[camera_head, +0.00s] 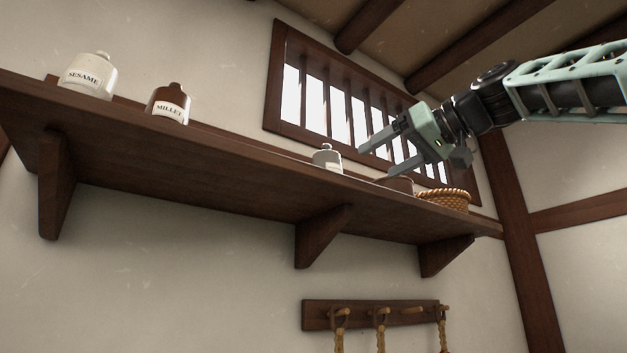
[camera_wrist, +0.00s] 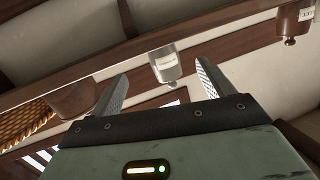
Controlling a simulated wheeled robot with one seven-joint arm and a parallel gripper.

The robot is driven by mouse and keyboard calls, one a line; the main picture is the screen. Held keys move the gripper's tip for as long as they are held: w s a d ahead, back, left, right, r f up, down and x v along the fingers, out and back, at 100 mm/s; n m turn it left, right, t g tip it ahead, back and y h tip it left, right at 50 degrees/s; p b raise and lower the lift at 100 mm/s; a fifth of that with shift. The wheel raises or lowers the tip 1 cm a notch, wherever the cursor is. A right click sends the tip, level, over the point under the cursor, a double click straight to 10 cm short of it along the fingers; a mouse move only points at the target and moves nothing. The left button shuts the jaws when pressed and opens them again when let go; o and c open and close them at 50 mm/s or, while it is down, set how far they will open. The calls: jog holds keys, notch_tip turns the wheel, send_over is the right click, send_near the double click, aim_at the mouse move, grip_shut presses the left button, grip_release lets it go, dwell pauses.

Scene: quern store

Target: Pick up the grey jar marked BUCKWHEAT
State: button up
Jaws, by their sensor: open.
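A small grey jar (camera_head: 327,159) with a pale label stands upright on the long wooden shelf (camera_head: 230,165), under the barred window. Its label is too small to read in the head view. In the wrist view the grey jar (camera_wrist: 166,66) appears in the gap between the fingertips, beyond them, with its label unreadable. My gripper (camera_head: 376,161) is open and empty, to the right of the jar in the head view and apart from it. Its two fingers (camera_wrist: 160,74) show spread in the wrist view.
A brown pot (camera_head: 400,184), partly hidden by my gripper, and a wicker basket (camera_head: 446,200) stand right of the jar. A white SESAME jar (camera_head: 88,77) and a brown MILLET jar (camera_head: 167,105) stand far left. The shelf between MILLET and the grey jar is clear.

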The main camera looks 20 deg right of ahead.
aim_at(329, 153)
notch_tip(329, 153, up, 6)
jog(key=s+r+t+p, duration=0.1)
jog(key=s, duration=0.1)
jog(key=shift+n, duration=0.4)
jog(key=p+x, duration=0.1)
jog(key=x, duration=0.3)
jog(key=p+x, duration=0.2)
jog(key=x, duration=0.1)
jog(key=p+x, duration=0.2)
jog(key=x, duration=0.2)
jog(key=shift+w+d+f, duration=0.15)
jog(key=shift+w, duration=0.3)
jog(key=p+x, duration=0.2)
jog(key=p, duration=0.1)
jog(key=p+x, duration=0.1)
jog(key=x, duration=0.1)
jog(key=shift+w+r, duration=0.1)
jog(key=shift+r, duration=0.3)
jog(key=shift+w+a+f+p, duration=0.15)
jog(key=shift+w+a+p, duration=0.05)
jog(key=shift+w+p, duration=0.15)
grip_shut()
